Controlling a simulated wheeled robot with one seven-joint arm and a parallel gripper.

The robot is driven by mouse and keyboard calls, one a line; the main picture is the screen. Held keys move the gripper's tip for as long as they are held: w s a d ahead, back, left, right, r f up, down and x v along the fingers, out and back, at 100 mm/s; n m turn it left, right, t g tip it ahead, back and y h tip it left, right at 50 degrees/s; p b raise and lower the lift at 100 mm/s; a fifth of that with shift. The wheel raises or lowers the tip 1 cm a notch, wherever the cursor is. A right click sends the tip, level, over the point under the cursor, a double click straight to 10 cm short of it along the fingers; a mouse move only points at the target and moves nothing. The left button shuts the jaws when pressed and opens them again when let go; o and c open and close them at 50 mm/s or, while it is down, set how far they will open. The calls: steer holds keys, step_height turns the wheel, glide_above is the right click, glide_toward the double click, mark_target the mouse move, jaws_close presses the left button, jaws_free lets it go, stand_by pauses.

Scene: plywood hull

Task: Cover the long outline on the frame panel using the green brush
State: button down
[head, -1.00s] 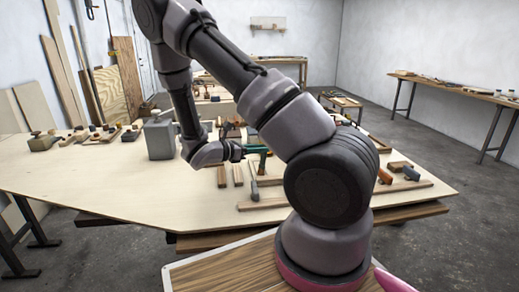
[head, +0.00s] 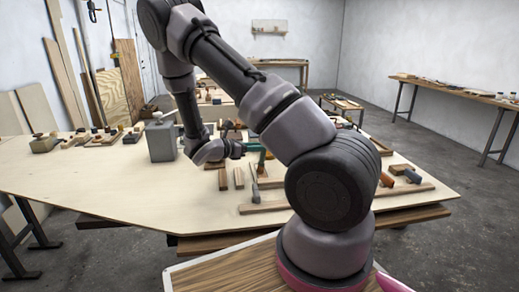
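My gripper (head: 238,150) is low over the middle of the big pale work table, pointing right. Its fingers are small and dark here, and I cannot tell whether they are open or shut. A green thing (head: 255,147) shows right at the fingertips. It may be the green brush, but its shape is too small to be sure, and I cannot tell whether it is held. My own arm hides part of the table behind and right of it. I cannot make out the frame panel or a long outline on it.
A grey metal box (head: 161,141) stands left of my gripper on the pale table (head: 110,185). Wooden blocks and a long strip (head: 262,207) lie nearer me. An orange-handled tool (head: 387,180) lies right of my arm. The table's front left is clear.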

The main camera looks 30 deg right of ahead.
steer(key=w+d, duration=0.1)
steer(key=w, duration=0.5)
steer(key=shift+d, duration=0.35)
stand_by(1.0)
steer(key=shift+s, duration=0.2)
steer(key=shift+s+a, duration=0.25)
steer(key=shift+s, duration=0.65)
steer(key=shift+s, duration=0.1)
steer(key=s+a, duration=0.1)
steer(key=s, duration=0.5)
steer(key=shift+a, duration=0.4)
steer(key=shift+s+a, duration=0.25)
steer(key=shift+s, duration=0.55)
